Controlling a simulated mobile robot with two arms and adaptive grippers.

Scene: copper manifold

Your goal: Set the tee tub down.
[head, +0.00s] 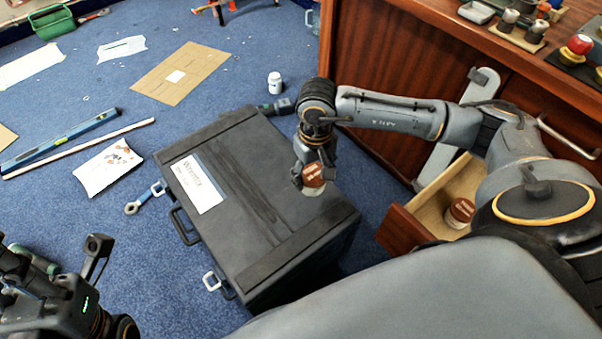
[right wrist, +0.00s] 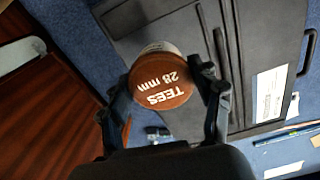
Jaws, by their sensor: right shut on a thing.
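The tee tub (head: 313,176) has a brown lid and a pale body. In the right wrist view its lid (right wrist: 162,86) reads "TEES 28 mm". My right gripper (head: 309,182) is shut on the tub, with one finger on each side, lid facing the wrist camera. The tub is over the right part of the black case's top (head: 240,170); I cannot tell whether its base touches the case. Part of my left gripper (head: 85,290) shows at the lower left, apart from the case; its fingers are not clear.
An open wooden drawer (head: 398,232) at the right holds another brown-lidded tub (head: 460,211). A wooden cabinet (head: 400,70) stands behind my right arm. A white bottle (head: 274,83) and a blue level (head: 62,140) are on the carpet. Much of the case top is bare.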

